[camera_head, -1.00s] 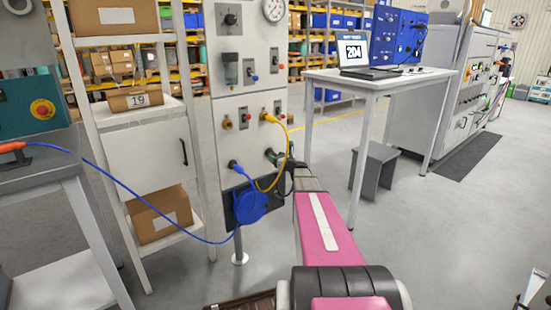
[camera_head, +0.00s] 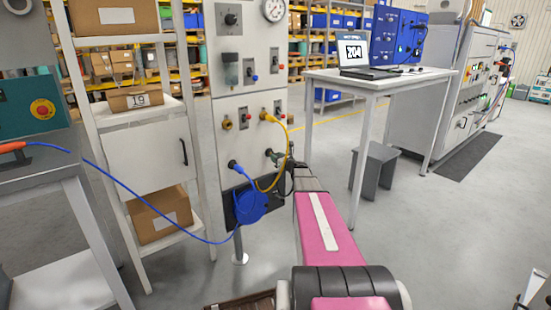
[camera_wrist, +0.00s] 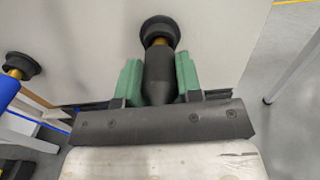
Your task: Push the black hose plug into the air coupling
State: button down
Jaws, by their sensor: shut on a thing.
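In the wrist view, my gripper (camera_wrist: 160,82) is shut on the black hose plug (camera_wrist: 160,72), with a green-padded finger on each side. The plug's brass nose (camera_wrist: 159,42) points at the panel and meets the black round air coupling (camera_wrist: 160,30). The nose overlaps the coupling's mouth, and I cannot tell how deep it sits. In the head view, my gripper (camera_head: 283,162) is small at the lower right of the light grey panel (camera_head: 232,125). There the plug and coupling are mostly hidden by the gripper.
A blue cable runs from the panel to a blue reel (camera_head: 250,206) just left of my arm. A yellow cable (camera_head: 287,150) loops close beside my gripper. Another black round fitting (camera_wrist: 20,66) shows at left in the wrist view.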

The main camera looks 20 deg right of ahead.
jog(key=shift+v, duration=2.2)
jog(key=v, duration=0.5)
jog(key=shift+s+d, duration=0.1)
jog(key=shift+s, duration=0.3)
dwell(0.3)
jog(key=shift+r, duration=0.1)
jog(key=s+a+r+n, duration=0.3)
jog(key=s+a+r, duration=0.1)
jog(key=a+r, duration=0.65)
jog(key=s+a+r+n, duration=0.3)
jog(key=s+a+r, duration=0.1)
jog(key=a+r, duration=0.65)
jog(key=x, duration=0.7)
jog(key=shift+a, duration=0.45)
jog(key=shift+x, duration=0.8)
dwell(0.5)
